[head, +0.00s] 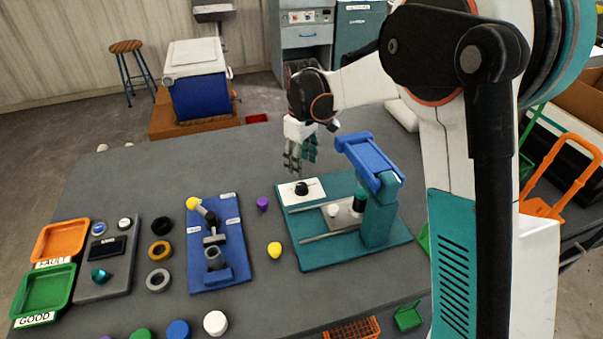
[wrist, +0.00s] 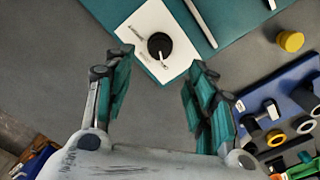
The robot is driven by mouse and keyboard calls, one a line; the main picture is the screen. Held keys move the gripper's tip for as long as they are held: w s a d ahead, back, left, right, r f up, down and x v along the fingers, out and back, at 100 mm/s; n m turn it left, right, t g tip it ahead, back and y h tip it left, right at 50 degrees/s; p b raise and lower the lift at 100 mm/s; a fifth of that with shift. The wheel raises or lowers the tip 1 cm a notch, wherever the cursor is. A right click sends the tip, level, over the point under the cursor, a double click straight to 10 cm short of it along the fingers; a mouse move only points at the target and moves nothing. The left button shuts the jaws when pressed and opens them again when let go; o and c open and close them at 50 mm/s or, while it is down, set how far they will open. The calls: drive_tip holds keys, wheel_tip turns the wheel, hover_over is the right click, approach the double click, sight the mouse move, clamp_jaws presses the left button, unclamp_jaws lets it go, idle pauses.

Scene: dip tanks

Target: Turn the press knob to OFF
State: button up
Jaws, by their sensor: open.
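The press (head: 378,215) is a teal stand with a blue top arm on a teal base. Its round black knob (head: 301,188) sits on a white plate (head: 287,196) at the base's back left corner. In the wrist view the knob (wrist: 159,46) shows a pale pointer line aimed down and slightly right on the white plate (wrist: 182,58). Small dark lettering on the plate is too small to read. My gripper (head: 300,164) is above the knob, fingers down, apart from it. In the wrist view my gripper (wrist: 160,65) is open and empty, with the knob beyond the gap between its fingers.
A blue fixture (head: 232,265) with a lever stands left of the press. A yellow piece (head: 274,250) and a purple piece (head: 262,203) lie between them. Orange (head: 60,240) and green (head: 45,290) trays are at far left. The table behind the knob is clear.

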drive_tip(key=shift+r, duration=1.4)
drive_tip(key=s+d+r+m+t, duration=0.2)
drive_tip(key=s+d+r, duration=0.25)
drive_tip(key=s, duration=0.25)
drive_tip(key=s+d+r+m+t, duration=0.1)
drive_tip(key=s+d+r+m, duration=0.2)
drive_tip(key=s+r, duration=0.3)
drive_tip(key=s+d+f+m+t, duration=0.1)
drive_tip(key=s+d+m+t, duration=0.1)
drive_tip(key=s, duration=0.6)
drive_tip(key=s+d+f+m+t, duration=0.1)
drive_tip(key=s+d+m+t, duration=0.1)
drive_tip(key=s, duration=0.7)
drive_tip(key=shift+d+m, duration=0.5)
drive_tip(key=shift+d, duration=0.55)
